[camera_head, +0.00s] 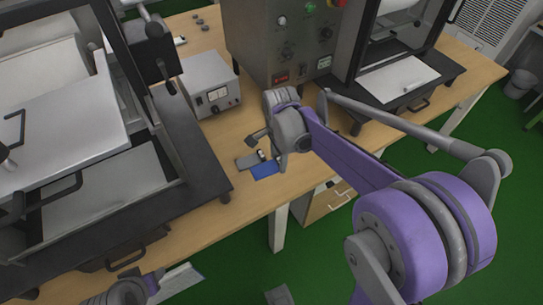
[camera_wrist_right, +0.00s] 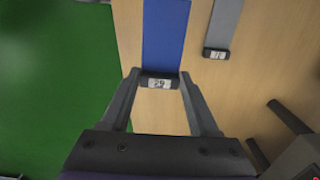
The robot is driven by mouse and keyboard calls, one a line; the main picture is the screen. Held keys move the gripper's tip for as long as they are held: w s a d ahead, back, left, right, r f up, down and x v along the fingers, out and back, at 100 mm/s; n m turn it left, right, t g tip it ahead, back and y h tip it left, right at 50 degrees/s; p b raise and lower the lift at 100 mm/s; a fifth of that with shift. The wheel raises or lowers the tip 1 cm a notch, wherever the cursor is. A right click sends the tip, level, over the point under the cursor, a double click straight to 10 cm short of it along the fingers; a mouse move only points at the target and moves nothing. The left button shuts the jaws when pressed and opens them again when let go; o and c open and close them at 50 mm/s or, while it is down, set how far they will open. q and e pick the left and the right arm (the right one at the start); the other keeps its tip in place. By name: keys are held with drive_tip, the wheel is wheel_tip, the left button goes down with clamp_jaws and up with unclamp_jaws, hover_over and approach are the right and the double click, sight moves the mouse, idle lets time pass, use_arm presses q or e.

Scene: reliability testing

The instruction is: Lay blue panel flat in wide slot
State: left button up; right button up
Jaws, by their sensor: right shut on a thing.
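The blue panel (camera_head: 266,171) is near the front edge of the wooden table, partly hidden by my right arm. In the right wrist view, the blue panel (camera_wrist_right: 165,32) is a long flat strip with a dark labelled end. My right gripper (camera_wrist_right: 161,80) is shut on that end, one finger on each side; it also shows in the head view (camera_head: 262,148). Whether the panel touches the table is hard to tell. I cannot make out a wide slot for certain. A part of my left arm shows at the bottom left of the head view, but not its fingers.
A grey panel (camera_wrist_right: 225,24) lies beside the blue one, and it shows in the head view (camera_head: 246,161). A meter box (camera_head: 210,84) and a large control cabinet (camera_head: 285,42) stand behind. A dark-framed machine (camera_head: 205,165) fills the left. Bare tabletop (camera_head: 230,135) lies between.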

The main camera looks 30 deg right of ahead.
drive_tip(key=shift+r, duration=0.65)
drive_tip(key=shift+w+a+f+n, duration=0.15)
drive_tip(key=shift+w+a+n, duration=0.05)
drive_tip(key=shift+n, duration=0.3)
drive_tip(key=w+a+f+n+p, duration=0.1)
drive_tip(key=n, duration=0.3)
drive_tip(key=w+a+f+n+p, duration=0.1)
drive_tip(key=w+a+f+n, duration=0.1)
drive_tip(key=n, duration=0.3)
drive_tip(key=w+a+f+n+p, duration=0.1)
drive_tip(key=w+f+n, duration=0.1)
drive_tip(key=n, duration=0.3)
drive_tip(key=shift+a+p, duration=0.35)
drive_tip(key=n, duration=0.2)
drive_tip(key=a+f+n, duration=0.1)
drive_tip(key=shift+w, duration=0.25)
drive_tip(key=shift+s+f, duration=0.1)
drive_tip(key=shift+s, duration=0.05)
